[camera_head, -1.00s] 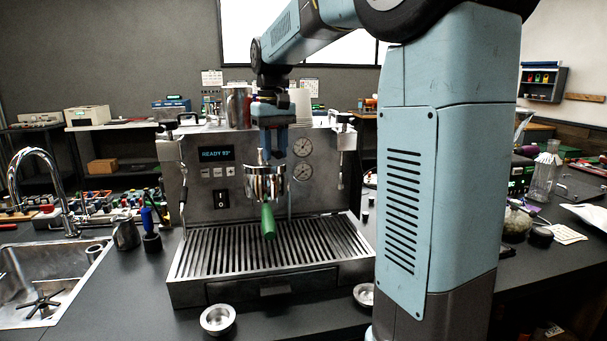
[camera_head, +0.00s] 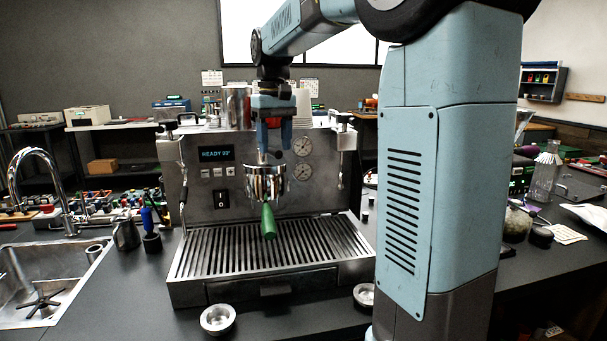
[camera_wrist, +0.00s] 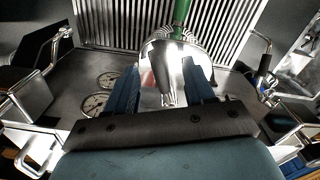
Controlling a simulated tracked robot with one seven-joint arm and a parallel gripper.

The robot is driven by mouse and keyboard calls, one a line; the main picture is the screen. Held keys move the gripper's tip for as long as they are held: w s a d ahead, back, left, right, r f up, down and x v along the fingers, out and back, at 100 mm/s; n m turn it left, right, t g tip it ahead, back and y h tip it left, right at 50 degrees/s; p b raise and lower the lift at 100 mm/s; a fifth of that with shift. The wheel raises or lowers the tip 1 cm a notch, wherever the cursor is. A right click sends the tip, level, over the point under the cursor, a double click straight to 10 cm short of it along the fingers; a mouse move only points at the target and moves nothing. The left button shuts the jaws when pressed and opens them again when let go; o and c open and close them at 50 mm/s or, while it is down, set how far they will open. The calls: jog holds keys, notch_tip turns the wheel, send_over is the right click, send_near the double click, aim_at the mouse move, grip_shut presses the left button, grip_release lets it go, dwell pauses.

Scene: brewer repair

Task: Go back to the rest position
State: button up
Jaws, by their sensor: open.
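My gripper (camera_head: 274,148) is open and points down in front of the coffee machine (camera_head: 225,212), above the brew group. The chrome group with the portafilter (camera_head: 267,183) is below the fingertips, and its green handle (camera_head: 269,222) points toward the drip tray. In the wrist view, my gripper's two blue fingers (camera_wrist: 163,88) stand apart on either side of a metal part at the top of the group (camera_wrist: 165,78). The green handle (camera_wrist: 181,14) shows beyond it. I cannot tell whether a finger touches the metal part.
The slatted drip tray (camera_head: 185,275) lies below. Steel cups stand on the counter at the front (camera_head: 218,320) and partly behind my column (camera_head: 364,294). A sink with a curved tap (camera_head: 15,170) is at left. Steam wands flank the machine on both sides.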

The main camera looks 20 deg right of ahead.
jog(key=shift+r, duration=2.6)
jog(key=shift+s, duration=0.1)
jog(key=s+f+t, duration=0.2)
jog(key=s+f, duration=0.3)
jog(key=s, duration=0.3)
jog(key=s+f+m+t, duration=0.1)
jog(key=s+f, duration=0.4)
jog(key=s, duration=0.4)
jog(key=s+f+t, duration=0.2)
jog(key=s+f, duration=0.3)
jog(key=s, duration=0.3)
jog(key=shift+s+d+m+t, duration=0.2)
jog(key=shift+m+t, duration=0.1)
jog(key=shift+m, duration=0.1)
